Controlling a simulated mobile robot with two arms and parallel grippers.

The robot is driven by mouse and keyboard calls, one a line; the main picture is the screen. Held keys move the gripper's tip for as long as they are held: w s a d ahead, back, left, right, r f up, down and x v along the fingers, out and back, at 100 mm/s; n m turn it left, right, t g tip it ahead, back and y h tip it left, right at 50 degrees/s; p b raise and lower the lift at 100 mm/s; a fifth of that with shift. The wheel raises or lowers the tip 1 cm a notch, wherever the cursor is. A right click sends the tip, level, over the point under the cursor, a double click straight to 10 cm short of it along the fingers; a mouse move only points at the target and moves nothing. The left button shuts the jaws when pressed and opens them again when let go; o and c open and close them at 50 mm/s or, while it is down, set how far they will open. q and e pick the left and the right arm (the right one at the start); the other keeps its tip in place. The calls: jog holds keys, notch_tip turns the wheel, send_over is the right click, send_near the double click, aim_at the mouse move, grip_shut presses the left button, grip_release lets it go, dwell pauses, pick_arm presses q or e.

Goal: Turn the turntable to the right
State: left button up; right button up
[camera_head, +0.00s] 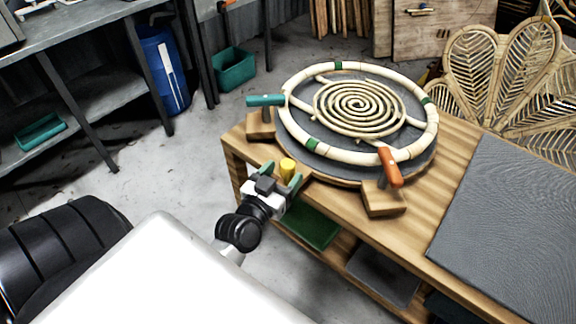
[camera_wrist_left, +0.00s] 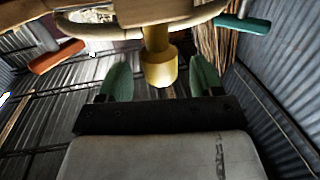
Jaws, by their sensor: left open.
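The turntable (camera_head: 429,157) is a dark round disc on the wooden bench, carrying a pale rattan ring with green bands and a rattan spiral (camera_head: 357,104). A yellow knob (camera_head: 288,169) stands at its near left edge. My left gripper (camera_head: 284,182) is at this knob. In the left wrist view the knob (camera_wrist_left: 161,70) stands between the two green fingertips of the open gripper (camera_wrist_left: 162,80), with gaps showing on both sides. I cannot tell whether the fingers reach fully around it. My right gripper is in neither view.
A teal-handled clamp (camera_head: 265,100) and an orange-handled clamp (camera_head: 390,167) stand on wooden blocks beside the disc. A grey mat (camera_head: 510,230) covers the bench at right. A green tray (camera_head: 312,225) sits on the shelf below.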

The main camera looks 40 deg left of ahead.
pick_arm(q)
jog(key=shift+w+a, duration=0.1)
jog(key=shift+w, duration=1.2)
jog(key=shift+c, duration=0.2)
grip_shut()
